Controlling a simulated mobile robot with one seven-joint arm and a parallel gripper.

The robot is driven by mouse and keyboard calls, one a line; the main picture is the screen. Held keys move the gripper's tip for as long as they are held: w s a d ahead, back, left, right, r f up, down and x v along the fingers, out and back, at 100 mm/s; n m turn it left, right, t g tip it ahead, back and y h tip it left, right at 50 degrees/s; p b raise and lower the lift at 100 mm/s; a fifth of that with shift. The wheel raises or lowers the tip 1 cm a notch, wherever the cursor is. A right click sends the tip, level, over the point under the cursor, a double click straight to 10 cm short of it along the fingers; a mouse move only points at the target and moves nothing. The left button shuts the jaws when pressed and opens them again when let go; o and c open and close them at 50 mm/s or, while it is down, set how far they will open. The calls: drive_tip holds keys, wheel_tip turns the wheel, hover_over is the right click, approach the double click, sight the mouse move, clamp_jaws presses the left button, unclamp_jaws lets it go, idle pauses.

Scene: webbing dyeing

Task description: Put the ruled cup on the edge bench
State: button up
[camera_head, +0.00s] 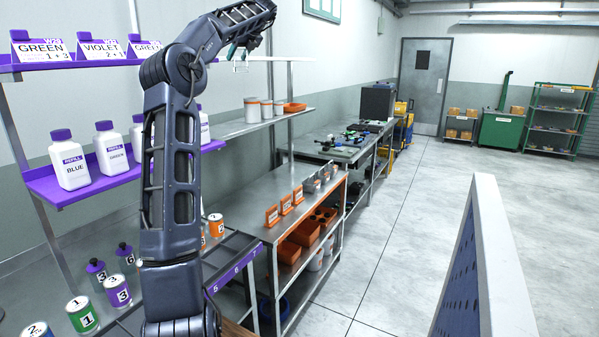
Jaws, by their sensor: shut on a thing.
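My gripper (238,52) is at the top of the picture, at the end of my raised dark arm. Its fingers are small in view and shut on a small clear thing (240,66), which looks like the ruled cup. Two benches run back along the left wall: a nearer one with orange trim (262,190) and a farther grey one (345,155). No label shows which is the edge bench.
Orange holders (285,204) line the nearer bench. Green and black parts (350,138) lie on the farther bench. Refill bottles (70,165) fill the purple shelf at left. A panel (482,255) stands at right; the floor between is clear.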

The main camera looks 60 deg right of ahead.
drive_tip(key=d+f+m+h, duration=0.15)
drive_tip(key=d+f, duration=0.35)
drive_tip(key=f, duration=0.5)
drive_tip(key=m+g+h, duration=0.5)
drive_tip(key=m, duration=0.5)
hover_over(256, 217)
wheel_tip(256, 217, down, 56)
drive_tip(key=shift+f, duration=2.6)
drive_tip(key=shift+f, duration=0.15)
drive_tip(key=o, duration=1.1)
drive_tip(key=shift+o, duration=0.2)
